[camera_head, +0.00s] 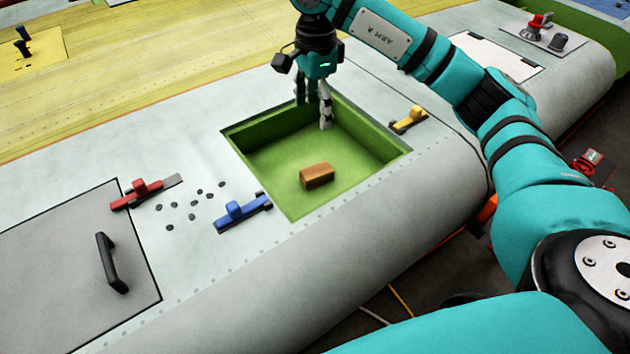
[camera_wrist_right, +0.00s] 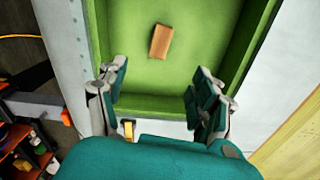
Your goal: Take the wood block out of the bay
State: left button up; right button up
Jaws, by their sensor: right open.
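The wood block (camera_head: 317,176) is a small brown block lying on the green floor of the bay, near the front edge. The bay (camera_head: 270,153) is a square green-lined recess in the light grey wing surface. My right gripper (camera_head: 313,112) is open and empty over the far part of the bay, apart from the block. In the right wrist view the block (camera_wrist_right: 160,42) lies beyond the two spread fingers of the right gripper (camera_wrist_right: 157,90), with green floor around it. My left gripper is not in view.
A blue clamp (camera_head: 242,212) and a red clamp (camera_head: 145,192) sit left of the bay, with several dark fasteners between them. A yellow clamp (camera_head: 410,119) sits at the right rim. A grey panel with a black handle (camera_head: 112,263) lies at lower left.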

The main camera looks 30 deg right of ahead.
jog(key=f, duration=0.2)
send_over(317, 170)
notch_tip(317, 170, down, 4)
jog(key=f+p, duration=0.1)
jog(key=f, duration=0.1)
jog(key=f+p, duration=0.1)
jog(key=f, duration=0.2)
jog(key=f+p, duration=0.1)
jog(key=f, duration=0.1)
jog(key=shift+a+f, duration=0.25)
jog(key=shift+f, duration=0.3)
jog(key=f+p, duration=0.2)
jog(key=f, duration=0.1)
jog(key=f+p, duration=0.1)
jog(key=shift+d+f, duration=0.25)
jog(key=shift+f, duration=0.45)
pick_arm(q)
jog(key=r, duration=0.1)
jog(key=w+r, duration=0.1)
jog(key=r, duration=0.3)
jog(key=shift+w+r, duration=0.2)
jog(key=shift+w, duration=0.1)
pick_arm(e)
jog(key=c, duration=1.3)
